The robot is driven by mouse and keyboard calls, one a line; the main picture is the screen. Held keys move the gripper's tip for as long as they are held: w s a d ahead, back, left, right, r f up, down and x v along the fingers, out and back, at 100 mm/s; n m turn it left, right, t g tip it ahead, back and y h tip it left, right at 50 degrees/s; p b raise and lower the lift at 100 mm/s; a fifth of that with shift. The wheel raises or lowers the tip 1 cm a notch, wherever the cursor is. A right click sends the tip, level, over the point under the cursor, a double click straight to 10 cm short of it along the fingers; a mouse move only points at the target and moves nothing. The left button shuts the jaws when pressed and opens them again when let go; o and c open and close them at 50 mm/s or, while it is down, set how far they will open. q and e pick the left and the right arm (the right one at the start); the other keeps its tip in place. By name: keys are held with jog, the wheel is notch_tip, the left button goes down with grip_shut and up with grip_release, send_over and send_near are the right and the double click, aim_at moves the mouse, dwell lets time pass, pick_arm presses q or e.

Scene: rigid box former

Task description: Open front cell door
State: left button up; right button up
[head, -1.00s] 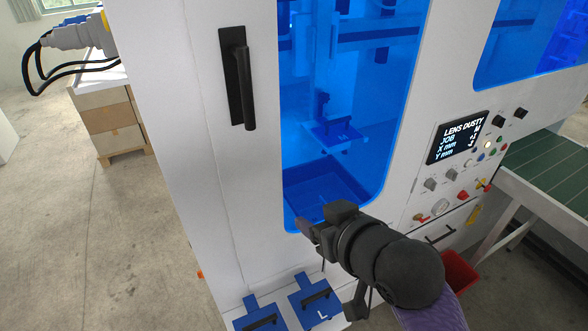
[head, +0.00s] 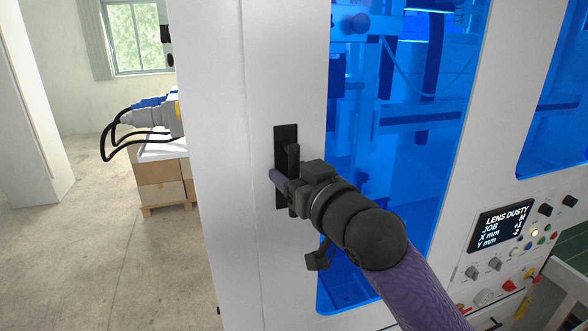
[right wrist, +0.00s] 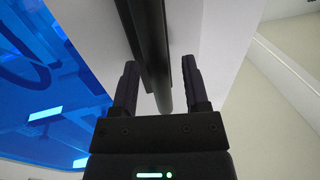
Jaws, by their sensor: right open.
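The front cell door is a white panel with a large blue window (head: 400,150). Its black vertical handle (head: 292,155) is on the left part of the door, and the gripper hides its lower part. My right gripper (head: 284,187) is at the handle. In the right wrist view the handle (right wrist: 152,50) runs between the two open fingers of the right gripper (right wrist: 163,85), with a gap on each side. The door looks shut. My left gripper is not in view.
A control panel with a lit screen (head: 502,226), knobs and buttons is at the right. The floor at left is clear.

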grip_shut()
dwell(1.4)
